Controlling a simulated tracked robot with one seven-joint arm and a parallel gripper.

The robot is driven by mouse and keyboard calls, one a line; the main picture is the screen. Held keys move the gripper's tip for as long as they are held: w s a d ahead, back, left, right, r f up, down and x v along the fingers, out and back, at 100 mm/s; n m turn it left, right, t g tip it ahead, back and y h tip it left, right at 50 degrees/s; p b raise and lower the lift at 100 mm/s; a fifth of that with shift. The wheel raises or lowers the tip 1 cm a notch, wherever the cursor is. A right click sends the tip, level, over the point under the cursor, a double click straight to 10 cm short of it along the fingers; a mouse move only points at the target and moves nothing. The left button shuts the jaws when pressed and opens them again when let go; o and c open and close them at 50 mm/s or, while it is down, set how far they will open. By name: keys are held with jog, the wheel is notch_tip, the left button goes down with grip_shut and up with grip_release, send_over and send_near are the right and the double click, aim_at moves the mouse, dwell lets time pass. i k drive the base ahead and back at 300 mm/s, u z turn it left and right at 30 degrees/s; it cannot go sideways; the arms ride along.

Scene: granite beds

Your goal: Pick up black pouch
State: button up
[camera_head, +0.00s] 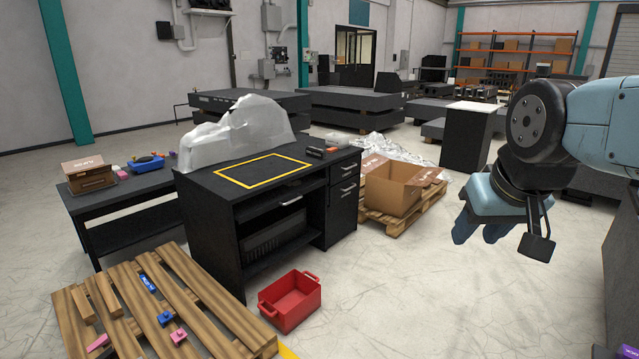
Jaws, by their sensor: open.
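A small dark object (316,152) lies on the top of the black desk (205,180), near its right back corner and right of the yellow outlined rectangle. It may be the black pouch, but it is too small to tell for sure. My gripper (481,233) is at the right of the view, pointing down, open, with nothing seen in it. It hangs in the air, well apart from the desk and to its right.
Crumpled clear plastic (240,132) covers the desk's back. A red crate (290,301) and a wooden pallet (190,270) with small items are in front. A cardboard box (392,196) stands right of the desk. The floor below my gripper is clear.

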aim_at(318, 153)
jog(key=u, duration=0.05)
jog(key=i, duration=2.2)
jog(key=z, duration=1.95)
jog(key=i, duration=0.75)
jog(key=u, duration=2.55)
